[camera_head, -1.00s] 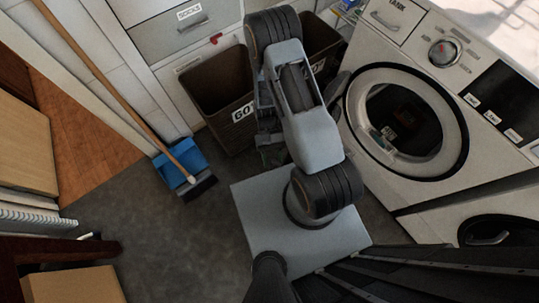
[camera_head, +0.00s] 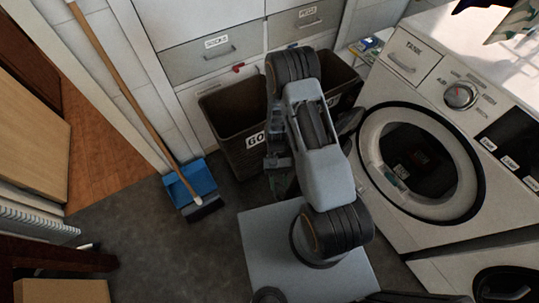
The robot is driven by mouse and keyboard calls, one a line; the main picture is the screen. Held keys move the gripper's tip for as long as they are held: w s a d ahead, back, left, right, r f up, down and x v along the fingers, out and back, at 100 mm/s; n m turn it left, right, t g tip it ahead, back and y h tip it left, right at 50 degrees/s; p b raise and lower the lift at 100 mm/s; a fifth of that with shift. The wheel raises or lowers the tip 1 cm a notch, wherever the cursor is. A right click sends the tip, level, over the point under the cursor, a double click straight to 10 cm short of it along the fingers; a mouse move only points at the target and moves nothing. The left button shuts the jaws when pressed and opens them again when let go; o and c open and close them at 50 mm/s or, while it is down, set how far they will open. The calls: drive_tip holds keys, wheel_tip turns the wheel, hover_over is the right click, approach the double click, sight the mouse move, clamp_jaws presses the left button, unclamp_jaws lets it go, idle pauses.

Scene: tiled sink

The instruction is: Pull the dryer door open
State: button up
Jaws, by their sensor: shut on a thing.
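The white dryer (camera_head: 433,88) stands at the right in the head view, with a round white-rimmed opening and a dark inside. A dark grey curved edge, seemingly the dryer door (camera_head: 349,121), stands out at the left of that opening, mostly hidden behind my arm. My gripper (camera_head: 279,170) points down left of the arm. It is shut, seemingly on the dryer door's outer edge or handle; the fingertips and contact are hard to make out.
A second machine (camera_head: 430,272) with a round door stands at lower right. Dark bins (camera_head: 233,108) sit behind my arm, below grey drawers (camera_head: 212,52). A broom (camera_head: 117,84) and blue dustpan (camera_head: 188,184) are at the left. Dark floor (camera_head: 150,245) is clear at lower left.

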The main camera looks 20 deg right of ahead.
drive_tip(key=w+b, duration=0.5)
drive_tip(key=w, duration=0.8)
drive_tip(key=shift+b, duration=0.3)
idle(0.3)
idle(0.3)
